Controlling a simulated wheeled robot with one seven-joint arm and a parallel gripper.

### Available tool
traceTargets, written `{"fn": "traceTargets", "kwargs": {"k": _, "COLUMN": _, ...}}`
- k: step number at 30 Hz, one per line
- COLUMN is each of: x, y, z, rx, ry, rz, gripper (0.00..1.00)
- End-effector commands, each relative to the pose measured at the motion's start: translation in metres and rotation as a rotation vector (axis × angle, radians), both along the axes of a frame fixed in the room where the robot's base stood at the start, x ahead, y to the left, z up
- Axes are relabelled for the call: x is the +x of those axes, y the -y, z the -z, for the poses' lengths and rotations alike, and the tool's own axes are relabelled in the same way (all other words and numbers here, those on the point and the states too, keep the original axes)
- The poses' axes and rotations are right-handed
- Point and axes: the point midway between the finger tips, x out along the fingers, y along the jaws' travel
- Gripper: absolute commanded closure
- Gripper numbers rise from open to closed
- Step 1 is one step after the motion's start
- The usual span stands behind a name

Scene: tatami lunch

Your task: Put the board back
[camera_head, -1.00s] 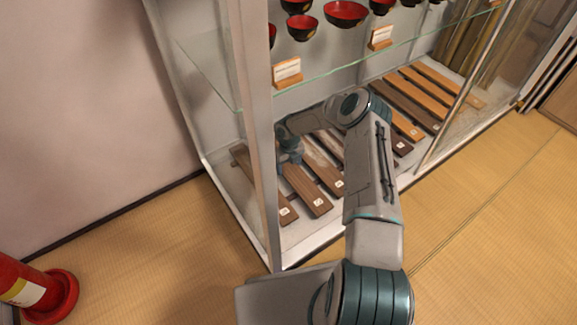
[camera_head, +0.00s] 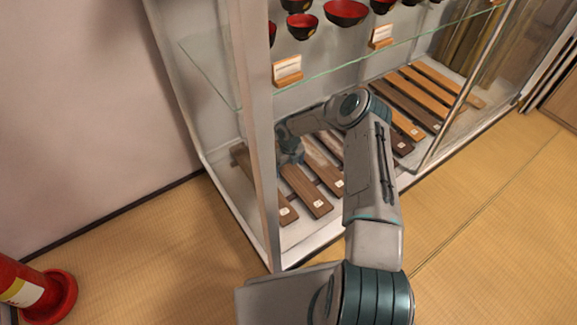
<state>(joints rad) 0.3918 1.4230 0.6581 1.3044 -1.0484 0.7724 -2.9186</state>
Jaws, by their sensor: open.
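Several wooden boards lie side by side on the bottom of a glass display cabinet, each with a small white label at its front end. A dark brown board (camera_head: 306,191) lies near the left end, with another brown board (camera_head: 328,178) to its right. The leftmost board (camera_head: 287,213) is partly hidden behind the cabinet's post. My gripper (camera_head: 291,160) is inside the cabinet, low over the back part of the left boards. It is open; its fingertips are small and partly hidden, and I cannot tell whether they touch a board.
The cabinet's front post (camera_head: 262,150) stands just left of my gripper. A glass shelf (camera_head: 340,75) with red and black bowls (camera_head: 303,27) and label cards (camera_head: 287,71) is above my arm. A red stand (camera_head: 55,295) is at lower left. The tatami in front is clear.

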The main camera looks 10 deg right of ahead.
Motion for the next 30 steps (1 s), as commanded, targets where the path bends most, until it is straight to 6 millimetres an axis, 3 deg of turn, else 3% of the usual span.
{"fn": "traceTargets", "kwargs": {"k": 15, "x": 0.000, "y": 0.000, "z": -0.080, "rx": -0.001, "ry": 0.000, "rz": -0.001, "gripper": 0.10}}
{"fn": "traceTargets", "kwargs": {"k": 30, "x": 0.000, "y": 0.001, "z": -0.083, "rx": -0.001, "ry": 0.000, "rz": 0.004, "gripper": 0.10}}
